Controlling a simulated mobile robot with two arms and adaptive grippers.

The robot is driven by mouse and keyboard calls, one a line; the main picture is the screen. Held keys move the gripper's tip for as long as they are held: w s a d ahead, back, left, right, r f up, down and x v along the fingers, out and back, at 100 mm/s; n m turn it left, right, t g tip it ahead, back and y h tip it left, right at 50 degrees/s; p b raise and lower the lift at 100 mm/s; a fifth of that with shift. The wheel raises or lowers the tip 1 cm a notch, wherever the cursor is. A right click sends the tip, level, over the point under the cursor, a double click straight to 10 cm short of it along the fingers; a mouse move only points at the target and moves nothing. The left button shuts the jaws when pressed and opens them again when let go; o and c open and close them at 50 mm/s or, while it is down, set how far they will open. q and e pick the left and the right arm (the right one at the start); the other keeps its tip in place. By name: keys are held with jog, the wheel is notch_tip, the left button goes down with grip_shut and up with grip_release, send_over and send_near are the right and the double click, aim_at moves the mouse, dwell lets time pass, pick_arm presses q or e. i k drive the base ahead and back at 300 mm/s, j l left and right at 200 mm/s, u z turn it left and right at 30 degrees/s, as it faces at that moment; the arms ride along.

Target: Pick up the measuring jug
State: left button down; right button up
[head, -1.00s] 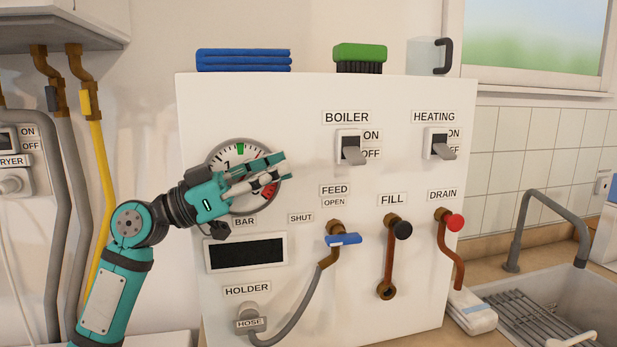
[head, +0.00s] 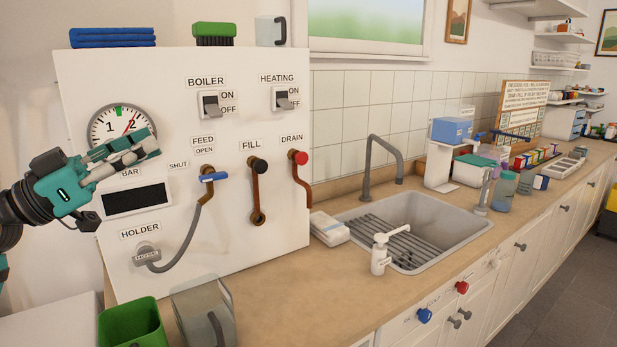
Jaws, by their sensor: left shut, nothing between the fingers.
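A clear jug (head: 202,306) with a grey handle stands on the counter at the bottom of the head view, in front of the white boiler panel; its lower part is cut off. Another clear vessel (head: 270,31) with a dark handle sits on top of the panel. I cannot tell from any marking which is the measuring jug. My left gripper (head: 152,143) is shut and empty, in front of the pressure gauge, above and left of the counter jug and well apart from it. My right gripper is not in view.
A green bin (head: 131,322) stands just left of the counter jug. The grey hose (head: 184,249) hangs behind it on the panel (head: 220,245). A white soap dispenser (head: 380,255) and the sink (head: 445,226) are to the right. The counter (head: 290,310) right of the jug is clear.

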aim_at(209, 326)
jog(key=k+l, duration=0.55)
jog(key=k, duration=0.3)
jog(key=k+l, duration=0.3)
jog(key=k, duration=0.1)
